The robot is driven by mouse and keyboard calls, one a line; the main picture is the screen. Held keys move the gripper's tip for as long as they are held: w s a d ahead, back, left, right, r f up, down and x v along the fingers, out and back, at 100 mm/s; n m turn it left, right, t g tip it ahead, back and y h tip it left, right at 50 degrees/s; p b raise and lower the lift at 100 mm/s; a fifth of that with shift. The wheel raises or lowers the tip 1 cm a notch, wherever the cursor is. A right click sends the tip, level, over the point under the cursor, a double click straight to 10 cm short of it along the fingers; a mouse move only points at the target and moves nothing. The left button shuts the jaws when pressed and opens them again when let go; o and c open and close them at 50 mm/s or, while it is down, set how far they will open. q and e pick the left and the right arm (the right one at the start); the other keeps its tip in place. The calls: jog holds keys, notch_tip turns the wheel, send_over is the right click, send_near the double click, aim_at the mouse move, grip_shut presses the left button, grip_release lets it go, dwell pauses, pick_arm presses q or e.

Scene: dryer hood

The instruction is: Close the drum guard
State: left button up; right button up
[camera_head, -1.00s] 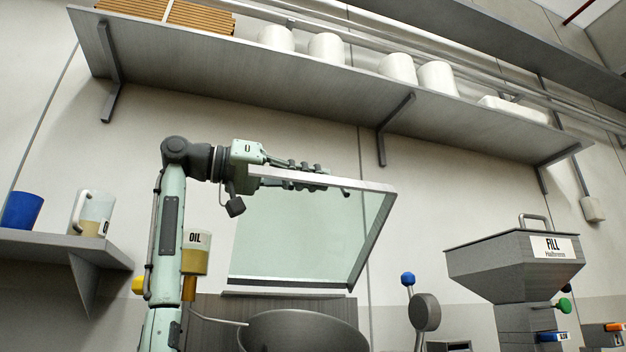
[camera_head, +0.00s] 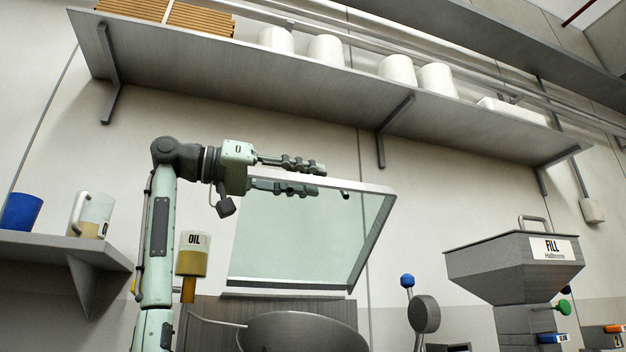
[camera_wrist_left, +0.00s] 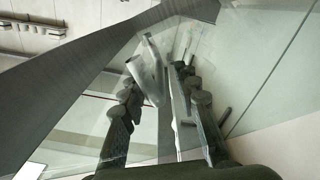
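The drum guard (camera_head: 300,235) is a clear, pale green panel with a grey frame. It stands raised and tilted above the grey drum (camera_head: 300,333), whose lower part is cut off by the picture's edge. My left gripper (camera_head: 320,180) is at the guard's upper left, fingers pointing right. Its two fingers are apart, one above and one below the guard's top edge. In the left wrist view the fingers (camera_wrist_left: 155,82) are also spread, with the guard's edge strip between them. I cannot tell whether either finger touches it. My right gripper is not in view.
A long wall shelf (camera_head: 250,85) with white containers hangs above the guard. An oil cup (camera_head: 193,255) is close beside my left arm. A blue-knobbed lever (camera_head: 407,281) and the FILL hopper (camera_head: 510,265) stand to the right.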

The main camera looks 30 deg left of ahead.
pick_arm(q)
send_over(243, 201)
jog(key=shift+w+a, duration=0.2)
